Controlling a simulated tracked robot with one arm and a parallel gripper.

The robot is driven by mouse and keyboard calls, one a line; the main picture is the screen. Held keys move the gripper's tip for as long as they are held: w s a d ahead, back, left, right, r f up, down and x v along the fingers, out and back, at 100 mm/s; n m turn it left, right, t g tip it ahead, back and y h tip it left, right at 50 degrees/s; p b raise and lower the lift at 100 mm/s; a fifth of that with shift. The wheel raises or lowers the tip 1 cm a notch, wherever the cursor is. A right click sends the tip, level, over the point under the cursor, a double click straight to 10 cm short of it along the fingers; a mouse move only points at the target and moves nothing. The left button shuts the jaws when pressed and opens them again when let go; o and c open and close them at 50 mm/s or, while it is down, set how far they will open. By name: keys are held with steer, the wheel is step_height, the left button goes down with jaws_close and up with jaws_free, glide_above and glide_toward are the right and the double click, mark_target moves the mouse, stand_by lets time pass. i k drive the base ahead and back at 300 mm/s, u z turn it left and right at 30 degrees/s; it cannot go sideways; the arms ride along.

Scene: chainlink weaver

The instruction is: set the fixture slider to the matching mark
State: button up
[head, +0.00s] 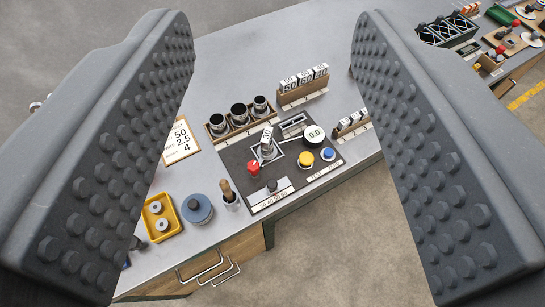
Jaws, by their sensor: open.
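My gripper (270,160) is open, its two studded grey fingers wide apart at the left and right of the head view. Nothing is between them up close. Farther off, between the fingers, a dark fixture panel (234,166) lies on the grey workbench. It carries a red knob (253,167), a yellow button (306,159), a blue button (328,154) and a round white dial reading 0.0 (314,134). A small dark slider knob (272,186) stands by a pale marked strip (277,198) at the panel's front. The marks are too small to read. A card with 50, 2.5 and 4 (181,141) lies left.
A rack of dark cylinders (239,117) stands behind the panel, with numbered blocks (304,84) to its right. A yellow tray (160,218), a blue round piece (197,208) and a wooden-handled tool (228,192) stand at left. Bare bench lies at the back.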

mark_target(271, 186)
steer(key=u, duration=1.15)
steer(key=k, duration=1.85)
steer(key=z, duration=0.7)
steer(key=i, duration=1.05)
steer(key=u, duration=0.05)
